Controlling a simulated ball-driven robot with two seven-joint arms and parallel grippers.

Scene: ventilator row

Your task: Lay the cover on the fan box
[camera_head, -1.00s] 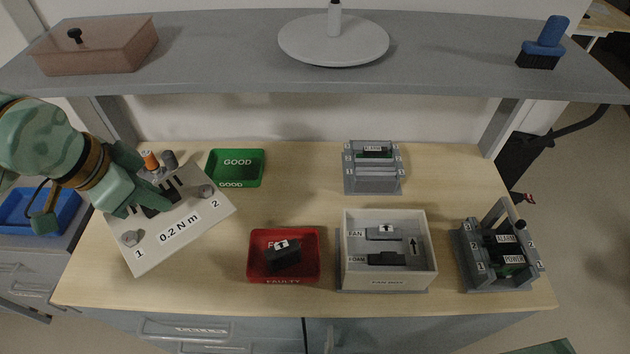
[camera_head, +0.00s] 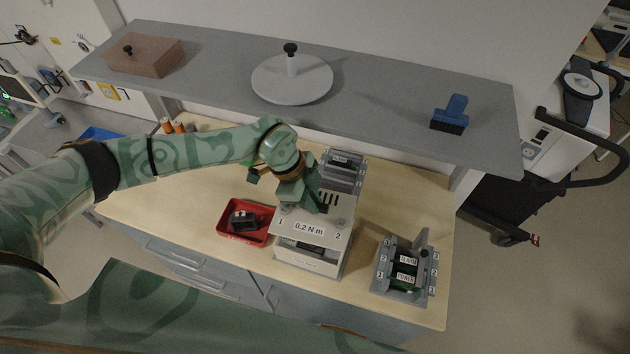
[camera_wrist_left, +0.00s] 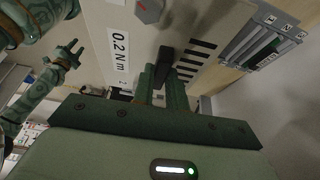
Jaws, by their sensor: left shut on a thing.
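The cover (camera_head: 328,230) is a pale plate marked 0.2 N m, with 1 and 2 at its corners and a row of slots. My left gripper (camera_head: 307,203) is shut on the cover's black handle (camera_wrist_left: 164,68). The cover is over the fan box (camera_head: 308,266), hiding most of it. The box's front wall and a strip of its inside show below the cover's front edge, so the cover looks held above the box. Contact at the back is hidden. In the left wrist view, my right gripper (camera_wrist_left: 72,54) is empty at upper left, its fingers apart.
A red FAULTY tray (camera_head: 240,235) holding a dark module stands left of the box. A grey rack (camera_head: 343,168) stands behind, and another rack with modules (camera_head: 405,270) stands to the right. The grey shelf (camera_head: 380,115) overhangs the back of the table.

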